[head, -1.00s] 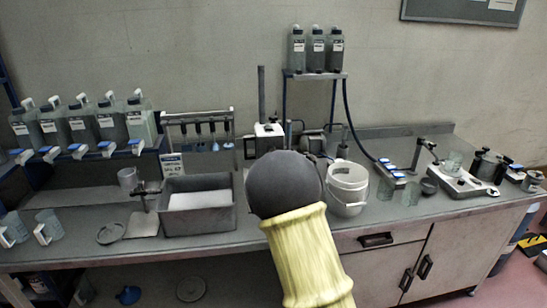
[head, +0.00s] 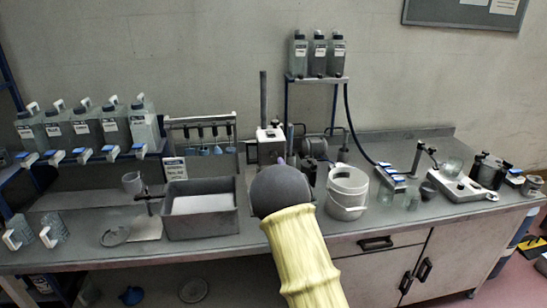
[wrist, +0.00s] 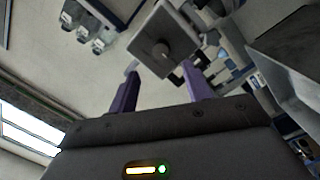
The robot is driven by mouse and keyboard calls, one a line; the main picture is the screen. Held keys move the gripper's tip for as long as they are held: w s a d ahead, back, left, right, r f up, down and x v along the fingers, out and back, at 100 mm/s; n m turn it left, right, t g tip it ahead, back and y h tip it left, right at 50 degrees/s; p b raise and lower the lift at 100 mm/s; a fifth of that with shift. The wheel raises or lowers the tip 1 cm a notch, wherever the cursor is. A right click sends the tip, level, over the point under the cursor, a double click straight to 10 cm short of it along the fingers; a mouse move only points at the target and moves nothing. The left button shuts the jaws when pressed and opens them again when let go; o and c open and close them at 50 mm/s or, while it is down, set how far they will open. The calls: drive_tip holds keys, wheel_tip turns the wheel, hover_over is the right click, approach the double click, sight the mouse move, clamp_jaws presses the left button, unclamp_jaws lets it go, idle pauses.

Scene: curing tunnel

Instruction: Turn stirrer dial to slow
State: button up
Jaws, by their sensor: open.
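The stirrer (head: 270,133) stands at the back middle of the bench, a box-shaped head with a tall dark rod behind it. In the wrist view its grey box (wrist: 180,28) fills the top middle, with a round dark dial (wrist: 161,53) on its face. My gripper (wrist: 160,69) is open, its two purple fingers apart and pointing toward the box. The dial appears between the fingertips in the picture, with nothing held; I cannot tell the remaining distance. In the head view my arm hides most of the gripper. The dial's marking cannot be read.
A white bucket (head: 347,186) stands just right of my arm, and a grey basin (head: 202,226) to its left. A rack with hanging tools (head: 199,122) is left of the stirrer. A small shelf with three bottles (head: 319,54) rises behind, right of the rod.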

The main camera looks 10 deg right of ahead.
sight(273, 157)
drive_tip(key=shift+w+d+p, duration=0.2)
drive_tip(key=shift+w+p, duration=0.85)
drive_tip(key=shift+w, duration=2.9)
drive_tip(key=c, duration=1)
drive_tip(key=shift+f, duration=0.1)
